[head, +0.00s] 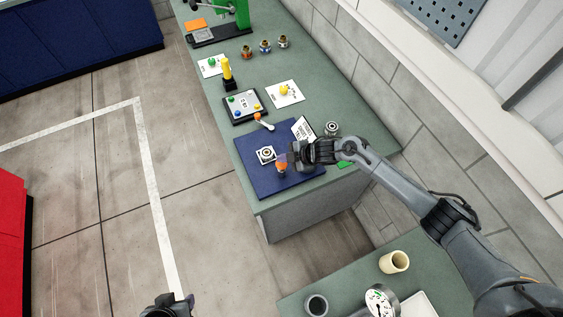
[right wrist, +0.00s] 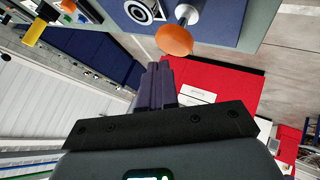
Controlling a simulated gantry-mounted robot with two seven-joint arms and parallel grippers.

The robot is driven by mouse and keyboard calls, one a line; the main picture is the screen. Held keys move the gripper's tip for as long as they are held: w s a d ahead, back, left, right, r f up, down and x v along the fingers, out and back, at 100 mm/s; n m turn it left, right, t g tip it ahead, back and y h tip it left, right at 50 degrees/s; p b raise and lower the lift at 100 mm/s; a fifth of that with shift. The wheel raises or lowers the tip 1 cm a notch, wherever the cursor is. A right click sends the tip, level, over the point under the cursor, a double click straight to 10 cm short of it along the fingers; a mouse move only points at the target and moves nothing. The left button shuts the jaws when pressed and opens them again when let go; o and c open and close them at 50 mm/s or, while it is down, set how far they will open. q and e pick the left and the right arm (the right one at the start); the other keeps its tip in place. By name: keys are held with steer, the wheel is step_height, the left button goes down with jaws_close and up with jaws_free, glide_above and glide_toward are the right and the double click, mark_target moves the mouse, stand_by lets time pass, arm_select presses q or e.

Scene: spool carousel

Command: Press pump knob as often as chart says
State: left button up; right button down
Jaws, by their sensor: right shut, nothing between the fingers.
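The orange pump knob (head: 282,164) stands on a white stem on the dark blue mat (head: 251,179). It also shows in the right wrist view (right wrist: 174,40), just beyond my fingertips. My right gripper (head: 292,157) is shut and empty, close beside and above the knob; I cannot tell whether they touch. A white card with dark print (head: 303,130), perhaps the chart, stands at the mat's back edge; its text is too small to read. My left gripper (head: 170,306) is at the bottom edge, partly cut off, away from the bench.
A white plate with a dark ring (head: 266,154) lies on the mat beside the knob. An orange-tipped white lever (head: 263,121), a button box (head: 244,107) and a yellow post (head: 227,70) stand farther back. A silver cylinder (head: 332,128) stands behind my right gripper.

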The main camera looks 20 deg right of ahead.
mark_target(280, 163)
steer(key=shift+f, duration=0.15)
steer(key=shift+f+b, duration=0.3)
steer(key=shift+b, duration=0.05)
stand_by(0.7)
steer(key=shift+f+b, duration=0.35)
steer(key=shift+f, duration=0.15)
steer(key=shift+f+b, duration=0.35)
steer(key=shift+f, duration=0.1)
stand_by(0.4)
steer(key=shift+f, duration=0.35)
stand_by(0.4)
steer(key=shift+r, duration=0.2)
steer(key=shift+s+r+p, duration=0.1)
steer(key=shift+r+p, duration=1.05)
steer(key=shift+r, duration=0.35)
